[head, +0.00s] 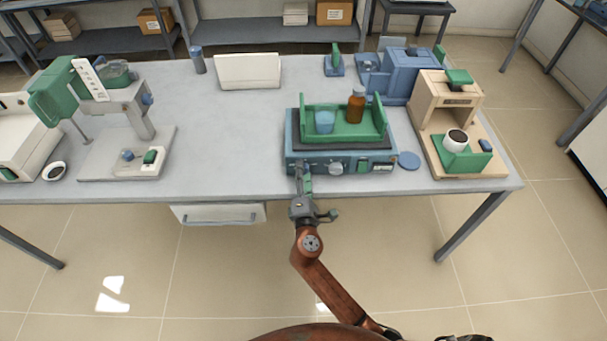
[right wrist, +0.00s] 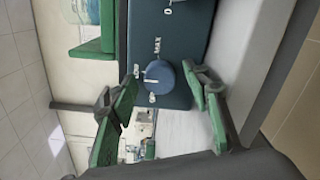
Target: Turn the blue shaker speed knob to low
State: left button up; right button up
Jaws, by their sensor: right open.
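The blue shaker (head: 376,157) stands near the front edge of the table, with a green tray (head: 346,131) on top. My right gripper (head: 304,178) is at the left end of its front panel, open. In the right wrist view, the round blue speed knob (right wrist: 160,78) sits between the open green fingertips (right wrist: 162,77), with a gap on each side. A white mark on the knob points to the left in that view. The label MAX shows beside it; the other small labels are hard to read. In the head view my gripper hides the knob. My left gripper is not in view.
The green tray holds a blue cup (head: 324,122) and a brown bottle (head: 356,105). A wooden device (head: 440,105) stands to the right.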

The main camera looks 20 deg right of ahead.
jog(key=v, duration=1.2)
